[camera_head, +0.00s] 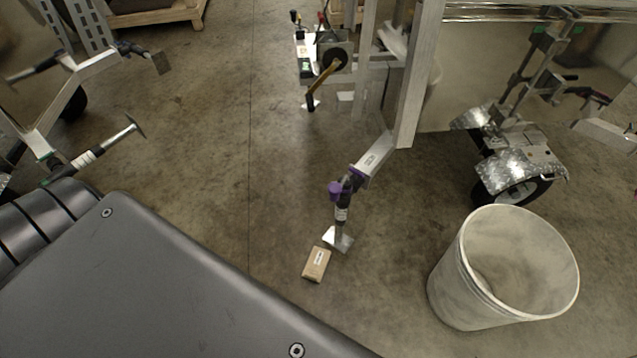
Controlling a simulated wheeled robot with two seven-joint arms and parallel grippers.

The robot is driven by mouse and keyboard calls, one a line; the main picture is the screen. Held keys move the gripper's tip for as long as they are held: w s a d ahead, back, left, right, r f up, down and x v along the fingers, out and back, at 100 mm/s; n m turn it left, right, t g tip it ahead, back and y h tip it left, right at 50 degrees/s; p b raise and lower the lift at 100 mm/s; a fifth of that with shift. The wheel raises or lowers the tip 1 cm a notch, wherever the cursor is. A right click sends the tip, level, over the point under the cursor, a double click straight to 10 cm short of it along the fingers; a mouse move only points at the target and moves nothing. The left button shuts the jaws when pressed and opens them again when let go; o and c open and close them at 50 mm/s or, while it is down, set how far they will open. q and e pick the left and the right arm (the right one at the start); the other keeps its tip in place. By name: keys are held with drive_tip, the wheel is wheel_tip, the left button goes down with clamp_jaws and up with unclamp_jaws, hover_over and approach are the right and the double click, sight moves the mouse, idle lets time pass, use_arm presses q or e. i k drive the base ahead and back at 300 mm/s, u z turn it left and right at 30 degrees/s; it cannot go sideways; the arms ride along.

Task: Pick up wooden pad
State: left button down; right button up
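The wooden pad (316,264) is a small tan block with a pale label, lying flat on the concrete floor near the middle of the head view. It lies just in front of the square metal foot (338,239) of a trailer jack (342,205) with a purple collar. A narrow gap seems to part the pad from the foot, though I cannot be sure they do not touch. Neither of my grippers is in view.
A whitish round bin (455,285) stands to the right of the pad. A trailer wheel with a metal fender (512,160) is behind it. Another trailer's jack (95,153) is at the left. My own dark body fills the lower left. Floor left of the pad is clear.

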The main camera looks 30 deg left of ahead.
sight(313, 269)
drive_tip(key=u, duration=0.2)
drive_tip(key=k, duration=0.7)
drive_tip(key=u, duration=0.65)
drive_tip(key=i, duration=0.3)
drive_tip(key=u, duration=0.3)
